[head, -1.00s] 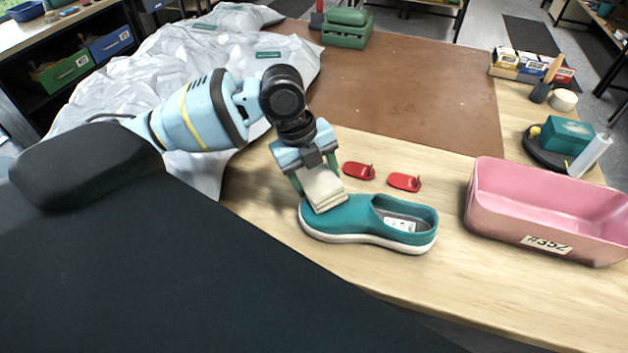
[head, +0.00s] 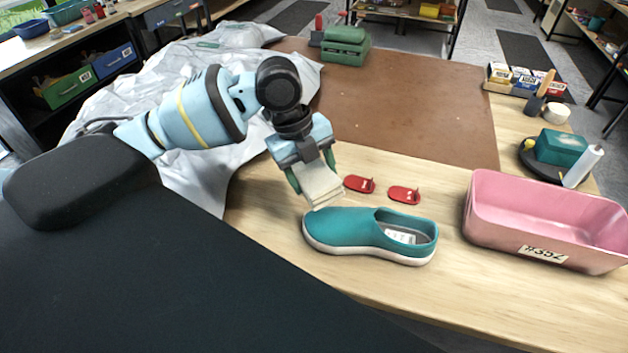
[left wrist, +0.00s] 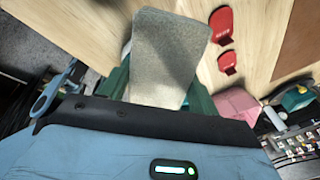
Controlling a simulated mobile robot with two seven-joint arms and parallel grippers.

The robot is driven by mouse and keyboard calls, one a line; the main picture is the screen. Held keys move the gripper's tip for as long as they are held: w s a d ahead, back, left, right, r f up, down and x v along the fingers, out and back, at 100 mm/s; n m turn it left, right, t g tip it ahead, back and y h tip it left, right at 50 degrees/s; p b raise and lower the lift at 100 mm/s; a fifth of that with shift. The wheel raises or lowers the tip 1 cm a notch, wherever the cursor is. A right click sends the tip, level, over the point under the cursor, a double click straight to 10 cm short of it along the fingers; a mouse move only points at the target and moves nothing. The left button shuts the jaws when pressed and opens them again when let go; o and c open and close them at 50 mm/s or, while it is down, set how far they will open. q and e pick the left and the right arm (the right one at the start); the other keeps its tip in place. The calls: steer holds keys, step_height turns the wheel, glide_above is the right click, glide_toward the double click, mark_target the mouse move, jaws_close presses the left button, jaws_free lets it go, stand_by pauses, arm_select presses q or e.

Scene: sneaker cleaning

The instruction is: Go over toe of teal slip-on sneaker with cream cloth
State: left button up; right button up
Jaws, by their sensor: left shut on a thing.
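The teal slip-on sneaker (head: 345,230) stands on its white sole on the wooden table, toe to the left and opening to the right. My left gripper (head: 312,178) is shut on the folded cream cloth (head: 322,187), which hangs down at the far side of the toe, close to it. Whether the cloth touches the toe I cannot tell. In the left wrist view the cloth (left wrist: 168,58) sticks out from between the green fingers, and the sneaker cannot be made out there. My right gripper is not in view.
Two red pieces (head: 359,184) lie on the table behind the sneaker. A pink bin (head: 545,254) labelled #352 stands to the right. A teal block (head: 562,147) and a white bottle (head: 583,166) stand at the back right. A grey sheet (head: 200,150) covers the left side. Bare wood lies before the sneaker.

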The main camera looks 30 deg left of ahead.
arm_select(q)
steer(key=shift+s+a+r, duration=0.1)
steer(key=shift+a+r, duration=0.1)
steer(key=shift+r, duration=0.4)
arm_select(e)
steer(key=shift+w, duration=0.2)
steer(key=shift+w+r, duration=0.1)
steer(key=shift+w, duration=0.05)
arm_select(q)
steer(key=shift+v, duration=1.25)
steer(key=shift+a+r, duration=0.1)
steer(key=shift+r, duration=0.2)
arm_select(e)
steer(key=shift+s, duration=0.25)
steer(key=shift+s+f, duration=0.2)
arm_select(q)
steer(key=shift+f, duration=0.1)
